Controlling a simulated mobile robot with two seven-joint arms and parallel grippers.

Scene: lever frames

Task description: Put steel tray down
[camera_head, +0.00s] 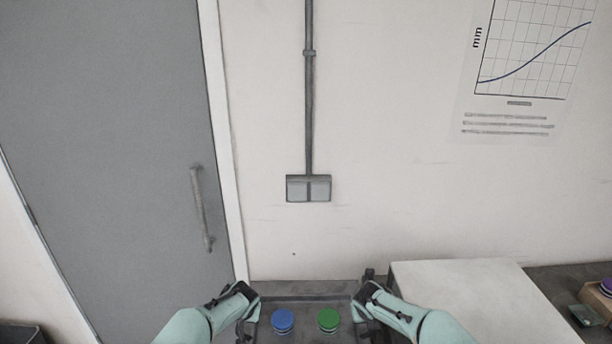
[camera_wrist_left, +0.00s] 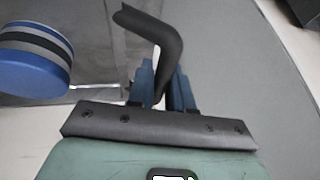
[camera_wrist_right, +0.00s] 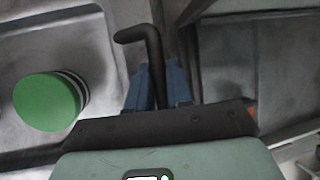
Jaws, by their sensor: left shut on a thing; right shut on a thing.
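The steel tray (camera_head: 305,291) is dark grey and lies low in front of me in the head view, between my two arms. A blue round piece (camera_head: 283,320) and a green round piece (camera_head: 328,319) stand on it; they also show in the left wrist view (camera_wrist_left: 32,62) and right wrist view (camera_wrist_right: 48,101). My left gripper (camera_wrist_left: 165,82) is shut on a dark bent handle (camera_wrist_left: 165,35) at the tray's left side. My right gripper (camera_wrist_right: 158,85) is shut on a similar handle (camera_wrist_right: 140,34) at the right side. What lies under the tray is hidden.
A pale flat-topped block or surface (camera_head: 480,295) stands close to the right of the tray. Beyond it is a dark surface (camera_head: 560,275) with a purple-topped piece (camera_head: 606,286) and a small grey-green item (camera_head: 588,315). A wall and grey door (camera_head: 110,150) stand behind.

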